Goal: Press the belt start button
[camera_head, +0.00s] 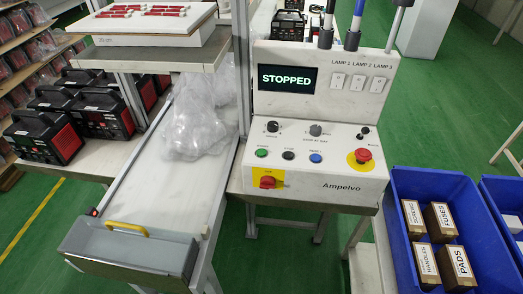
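A white control panel (338,184) marked "Ampelvo" stands right of centre. Its screen (287,79) reads "STOPPED". A green button (262,153) sits at the left of the button row, with a black button (289,154) and a blue button (316,158) to its right. Their labels are too small to read surely. A red mushroom button (363,155) on a yellow base is at the right. A red rotary switch (268,181) on a yellow plate is below the green button. The belt (176,192) runs left of the panel. Neither of my grippers is in view.
A clear plastic bag (197,122) lies on the belt. A grey bin (132,250) with a yellow handle is at its near end. Black-and-red devices (47,137) stand at the left. A blue crate (402,246) with labelled boxes is at the right. Knobs and lamp posts rise from the panel.

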